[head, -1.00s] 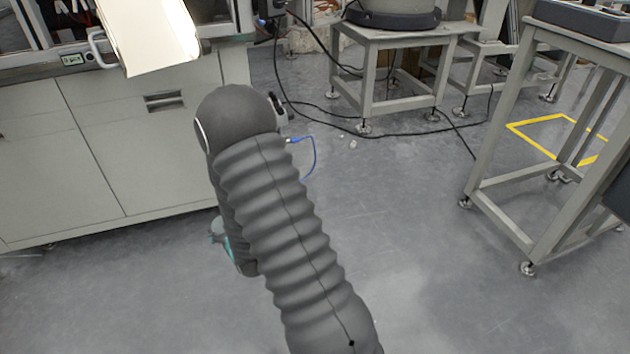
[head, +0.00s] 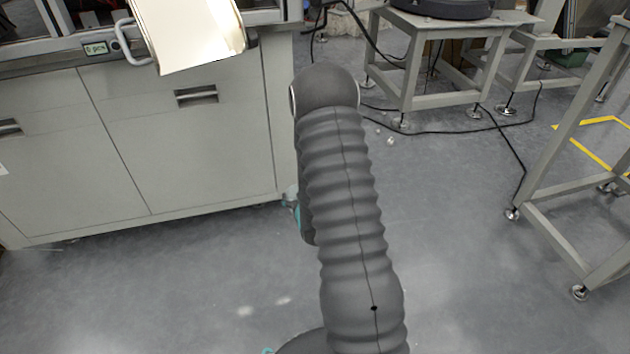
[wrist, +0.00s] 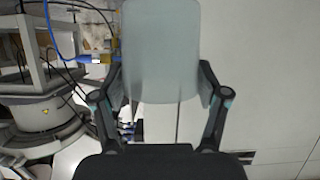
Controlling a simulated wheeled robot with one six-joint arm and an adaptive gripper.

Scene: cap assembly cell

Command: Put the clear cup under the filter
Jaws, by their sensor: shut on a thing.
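In the wrist view, my gripper (wrist: 160,88) is shut on the clear cup (wrist: 160,45), a pale, translucent cup between its two black fingers. The cup's upper end runs to the top of the picture. In the head view the gripper and the cup are hidden behind my grey, ribbed arm. I cannot make out the filter in either view.
Metal stands (head: 450,75) are at the back and right. Black cables (head: 440,132) lie on the floor. Floor left of my arm is open.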

